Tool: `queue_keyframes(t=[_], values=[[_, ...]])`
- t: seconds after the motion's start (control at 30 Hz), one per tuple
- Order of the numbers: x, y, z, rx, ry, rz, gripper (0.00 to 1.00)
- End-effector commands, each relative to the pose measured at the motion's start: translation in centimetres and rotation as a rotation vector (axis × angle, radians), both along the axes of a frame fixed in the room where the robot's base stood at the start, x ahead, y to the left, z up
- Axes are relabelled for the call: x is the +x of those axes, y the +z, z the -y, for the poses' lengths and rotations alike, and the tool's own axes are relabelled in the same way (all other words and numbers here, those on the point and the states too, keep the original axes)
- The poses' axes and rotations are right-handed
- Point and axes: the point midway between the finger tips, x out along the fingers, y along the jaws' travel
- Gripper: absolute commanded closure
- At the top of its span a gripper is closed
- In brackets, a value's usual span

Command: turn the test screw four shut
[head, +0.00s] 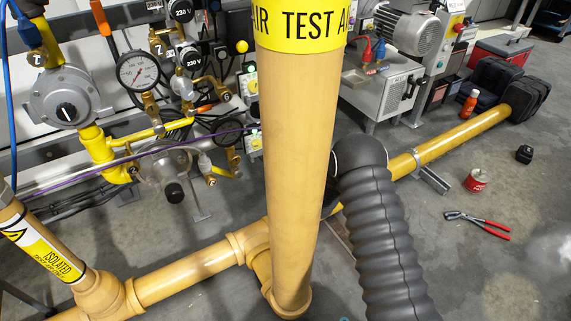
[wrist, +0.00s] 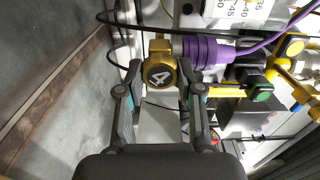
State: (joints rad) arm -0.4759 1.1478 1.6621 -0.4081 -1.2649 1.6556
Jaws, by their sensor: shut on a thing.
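The brass test screw four (wrist: 160,76), with a dark round face marked 4, shows in the wrist view just above the picture's middle. My gripper (wrist: 159,82) is shut on it, one finger at its left side and one at its right. A purple fitting (wrist: 205,52) with a purple hose joins the brass part on its right. In the head view I cannot make out my gripper or screw four; the large upright yellow pipe (head: 297,170) blocks the middle of that view.
A dial gauge (head: 138,71) and a grey regulator (head: 68,97) are on the panel at the left. A yellow pipe (head: 465,132) runs low to the right. Red-handled pliers (head: 478,224) and a red can (head: 476,180) are on the floor. In the wrist view a green button (wrist: 263,96) is to the right.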

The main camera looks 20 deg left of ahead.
Motion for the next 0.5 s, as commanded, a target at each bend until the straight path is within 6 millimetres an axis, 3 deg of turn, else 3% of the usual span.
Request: queue_keyframes(t=[0.5], values=[[-0.15,-0.22,-0.17,0.311,0.003,-0.368,0.99]])
